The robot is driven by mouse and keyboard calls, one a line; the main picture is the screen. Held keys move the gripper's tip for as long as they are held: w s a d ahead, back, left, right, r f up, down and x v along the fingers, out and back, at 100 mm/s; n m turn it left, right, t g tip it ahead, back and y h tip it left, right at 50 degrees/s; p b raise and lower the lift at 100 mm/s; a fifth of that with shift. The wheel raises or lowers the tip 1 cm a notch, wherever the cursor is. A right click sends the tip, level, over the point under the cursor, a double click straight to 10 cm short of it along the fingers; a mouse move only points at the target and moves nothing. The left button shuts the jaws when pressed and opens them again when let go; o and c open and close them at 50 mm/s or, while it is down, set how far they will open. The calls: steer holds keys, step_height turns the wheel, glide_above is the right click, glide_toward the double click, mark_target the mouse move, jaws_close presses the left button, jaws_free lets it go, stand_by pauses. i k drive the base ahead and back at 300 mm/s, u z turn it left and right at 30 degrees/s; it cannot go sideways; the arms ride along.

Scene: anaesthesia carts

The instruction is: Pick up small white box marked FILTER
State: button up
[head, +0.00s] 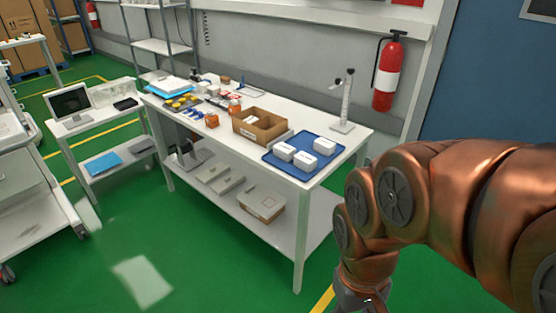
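Three small white boxes stand on a blue tray (300,139) at the near right end of the white table: a left box (284,151), a front box (304,161) and a right box (324,146). Their markings are too small to read, so I cannot tell which one says FILTER. My gripper (361,303) is at the bottom edge of the head view, below and to the right of the tray and apart from it. Its fingers are mostly cut off by the frame, so its opening is hidden.
An open cardboard box (262,130) stands left of the tray. A metal stand (345,105) is behind it. Small coloured items crowd the table's far left. The table (318,178) has a lower shelf with boxes. Green floor (220,270) is clear in front.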

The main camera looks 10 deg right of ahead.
mark_target(307, 162)
steer(key=u, duration=0.4)
steer(key=i, duration=0.9)
steer(key=z, duration=0.2)
